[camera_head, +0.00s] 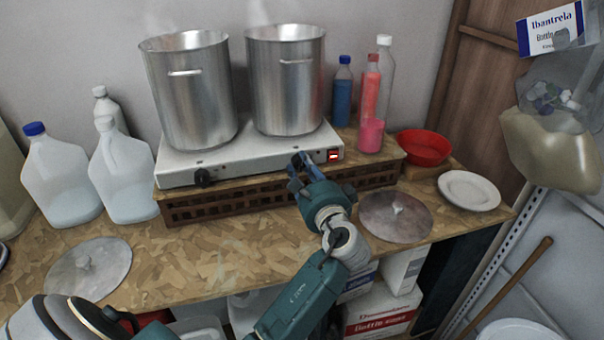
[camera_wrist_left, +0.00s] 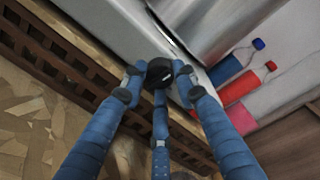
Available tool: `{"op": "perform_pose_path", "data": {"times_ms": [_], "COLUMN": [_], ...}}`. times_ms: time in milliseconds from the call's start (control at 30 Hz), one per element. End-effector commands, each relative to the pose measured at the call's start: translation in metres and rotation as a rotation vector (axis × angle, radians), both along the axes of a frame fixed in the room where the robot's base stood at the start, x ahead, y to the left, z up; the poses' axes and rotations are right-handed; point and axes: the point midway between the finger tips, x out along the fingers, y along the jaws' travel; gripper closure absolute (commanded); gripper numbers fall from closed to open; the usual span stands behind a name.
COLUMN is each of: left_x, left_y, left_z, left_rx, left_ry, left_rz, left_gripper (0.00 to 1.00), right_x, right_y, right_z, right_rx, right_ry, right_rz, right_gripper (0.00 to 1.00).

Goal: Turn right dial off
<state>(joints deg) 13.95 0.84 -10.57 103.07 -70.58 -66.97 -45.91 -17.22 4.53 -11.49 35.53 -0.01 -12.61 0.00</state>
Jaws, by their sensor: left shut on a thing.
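A white double hot plate (camera_head: 240,158) stands on a brown lattice crate, with a steel pot on each side. Its left dial (camera_head: 203,177) is black and free. The right dial (camera_wrist_left: 158,73) is a black knob on the front face, seen best in the left wrist view. My left gripper (camera_head: 300,171) is at the right dial, its blue fingers closed around the knob. In the head view the fingers hide most of this dial. A red lit switch (camera_head: 334,155) is just right of it. My right gripper is not in view.
The left pot (camera_head: 193,95) and right pot (camera_head: 286,85) are steaming. Jugs (camera_head: 125,175) stand left; a blue bottle (camera_head: 343,95) and red bottle (camera_head: 370,105) stand behind right. Pot lids (camera_head: 380,222) (camera_head: 110,265) lie on the bench. The front middle bench is clear.

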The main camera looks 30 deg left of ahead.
Motion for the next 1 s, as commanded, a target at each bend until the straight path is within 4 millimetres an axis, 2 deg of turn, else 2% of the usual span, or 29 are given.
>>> {"op": "perform_pose_path", "data": {"times_ms": [33, 733, 767, 833, 1000], "left_x": [0.0005, 0.0007, 0.0007, 0.0006, 0.0003], "left_y": [-0.0028, -0.0026, -0.0026, -0.0025, -0.0012], "left_z": [-0.0064, -0.0030, -0.0030, -0.0027, -0.0012], "left_rx": [-0.020, -0.063, -0.063, -0.062, -0.060], "left_ry": [-0.007, -0.062, -0.062, -0.062, -0.065], "left_rz": [-0.004, -0.005, -0.005, -0.005, -0.003], "left_gripper": [0.97, 0.97, 0.67, 0.53, 0.53], "right_x": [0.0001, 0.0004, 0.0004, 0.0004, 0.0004], "right_y": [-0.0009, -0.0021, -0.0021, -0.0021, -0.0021], "right_z": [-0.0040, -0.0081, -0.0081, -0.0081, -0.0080], "right_rx": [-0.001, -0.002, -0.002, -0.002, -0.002], "right_ry": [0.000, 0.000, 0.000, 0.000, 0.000], "right_rz": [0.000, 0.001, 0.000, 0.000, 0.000], "right_gripper": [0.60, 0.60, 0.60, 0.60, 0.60]}}
